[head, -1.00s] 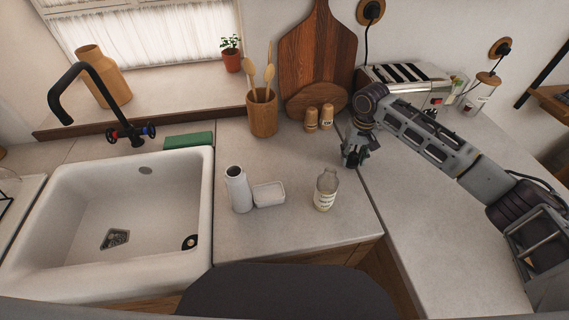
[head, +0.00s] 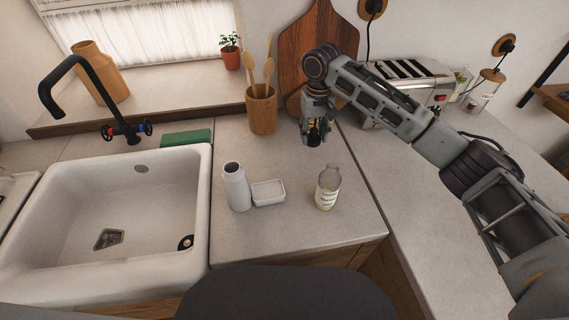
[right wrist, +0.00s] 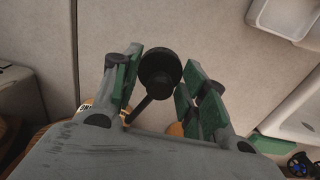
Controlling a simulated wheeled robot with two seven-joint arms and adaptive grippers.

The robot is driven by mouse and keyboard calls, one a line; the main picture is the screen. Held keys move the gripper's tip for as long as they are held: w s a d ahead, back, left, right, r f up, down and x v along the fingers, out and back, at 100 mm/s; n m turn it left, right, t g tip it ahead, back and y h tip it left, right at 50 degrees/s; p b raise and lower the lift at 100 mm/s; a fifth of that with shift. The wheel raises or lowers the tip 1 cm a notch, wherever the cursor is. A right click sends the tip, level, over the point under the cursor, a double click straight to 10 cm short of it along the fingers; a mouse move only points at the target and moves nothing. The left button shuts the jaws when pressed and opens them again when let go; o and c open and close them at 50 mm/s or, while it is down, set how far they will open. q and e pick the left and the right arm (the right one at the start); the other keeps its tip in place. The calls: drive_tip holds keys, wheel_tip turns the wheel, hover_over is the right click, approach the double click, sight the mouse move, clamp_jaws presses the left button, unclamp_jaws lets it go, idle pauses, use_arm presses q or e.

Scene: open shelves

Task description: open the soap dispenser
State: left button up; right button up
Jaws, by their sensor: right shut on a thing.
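My right gripper (head: 314,138) is above the back of the counter, in front of the wooden boards. In the right wrist view its fingers (right wrist: 160,85) are shut on a black pump top (right wrist: 160,70), a round head with a thin dark stem. A clear bottle (head: 327,187) with a pale label stands upright on the counter, below and apart from the gripper; its neck has no pump on it. A white bottle (head: 237,186) with a dark opening stands left of it. I cannot tell for certain which bottle is the soap dispenser. My left gripper is not in view.
A white soap dish (head: 268,193) lies beside the white bottle; it also shows in the right wrist view (right wrist: 285,18). The sink (head: 110,215) is at left. A utensil holder (head: 262,110) and toaster (head: 405,80) stand at the back. The front counter is clear.

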drive_tip(key=s+a+r+n, duration=0.1)
drive_tip(key=s+a+n, duration=0.4)
drive_tip(key=n, duration=1.2)
drive_tip(key=shift+s+a+r+n+b, duration=0.25)
drive_tip(key=shift+s+a+n+b, duration=0.15)
drive_tip(key=shift+s, duration=0.6)
drive_tip(key=shift+f, duration=2.55)
drive_tip(key=shift+f, duration=2.5)
